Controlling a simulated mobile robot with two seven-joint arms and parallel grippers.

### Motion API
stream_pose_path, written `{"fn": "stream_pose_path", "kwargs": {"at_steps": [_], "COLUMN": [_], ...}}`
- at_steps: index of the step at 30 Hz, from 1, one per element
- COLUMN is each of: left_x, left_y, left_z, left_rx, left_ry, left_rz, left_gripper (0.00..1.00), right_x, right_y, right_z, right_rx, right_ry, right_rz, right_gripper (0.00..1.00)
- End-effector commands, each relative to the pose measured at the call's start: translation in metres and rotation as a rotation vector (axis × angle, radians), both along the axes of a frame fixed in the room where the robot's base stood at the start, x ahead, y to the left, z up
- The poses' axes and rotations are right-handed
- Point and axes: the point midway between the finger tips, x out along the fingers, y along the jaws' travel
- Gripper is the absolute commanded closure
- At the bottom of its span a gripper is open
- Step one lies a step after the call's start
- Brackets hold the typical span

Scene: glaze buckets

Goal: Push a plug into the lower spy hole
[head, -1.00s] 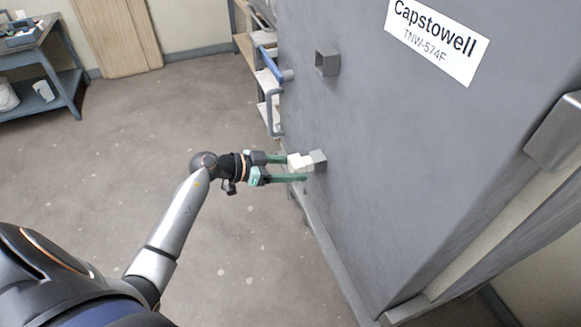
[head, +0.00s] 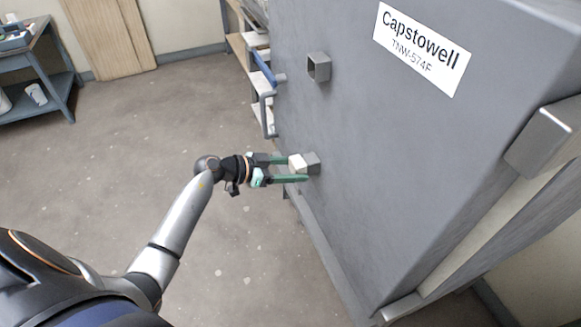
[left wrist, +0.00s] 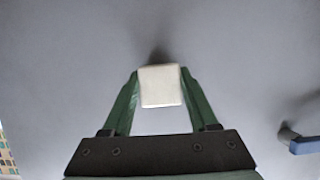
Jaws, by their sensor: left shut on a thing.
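My left gripper (head: 293,169) has its green fingers shut on a white plug (head: 297,163) at the kiln's side wall. The plug lines up with the lower spy hole (head: 313,162), a short square grey tube standing out from the wall. The plug's wider white part shows up against the tube's mouth; its front end is hidden, apparently inside the tube. In the left wrist view the plug (left wrist: 161,86) sits between the two fingers and covers the hole. The upper spy hole (head: 319,67) is an open, empty square tube. My right gripper is not in view.
The big grey kiln (head: 400,190) with a Capstowell label (head: 423,48) fills the right side. A blue handle (head: 264,70) sticks out at its far edge. A blue-grey workbench (head: 45,65) stands at the far left. The floor between is clear.

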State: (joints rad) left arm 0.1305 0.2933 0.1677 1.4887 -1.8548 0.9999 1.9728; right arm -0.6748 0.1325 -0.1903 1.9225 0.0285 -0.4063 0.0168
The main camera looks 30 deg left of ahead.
Motion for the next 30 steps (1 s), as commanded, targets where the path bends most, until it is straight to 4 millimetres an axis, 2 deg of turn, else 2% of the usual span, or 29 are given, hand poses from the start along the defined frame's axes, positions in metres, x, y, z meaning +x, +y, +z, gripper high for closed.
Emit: {"fn": "stream_pose_path", "kwargs": {"at_steps": [9,10,19,24,26,30], "left_x": [0.0017,0.0017,0.0015,0.0013,0.0011,0.0011], "left_y": [-0.0014,-0.0014,-0.0014,-0.0014,-0.0013,-0.0013], "left_z": [0.0004,0.0004,0.0001,0.0000,-0.0006,-0.0006], "left_rx": [-0.001,-0.001,-0.001,-0.001,0.000,0.000], "left_ry": [-0.001,-0.001,0.000,0.001,0.002,0.001], "left_rz": [0.000,0.000,0.000,0.000,-0.001,0.000], "left_gripper": [1.00,0.39,0.06,0.06,0.00,0.00], "right_x": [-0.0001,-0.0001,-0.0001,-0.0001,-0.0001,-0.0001], "right_y": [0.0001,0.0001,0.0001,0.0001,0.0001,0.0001], "right_z": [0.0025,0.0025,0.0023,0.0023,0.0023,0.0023], "right_rx": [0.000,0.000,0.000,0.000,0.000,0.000], "right_ry": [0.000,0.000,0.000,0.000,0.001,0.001], "right_rz": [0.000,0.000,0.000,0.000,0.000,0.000], "right_gripper": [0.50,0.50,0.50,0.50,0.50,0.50]}}
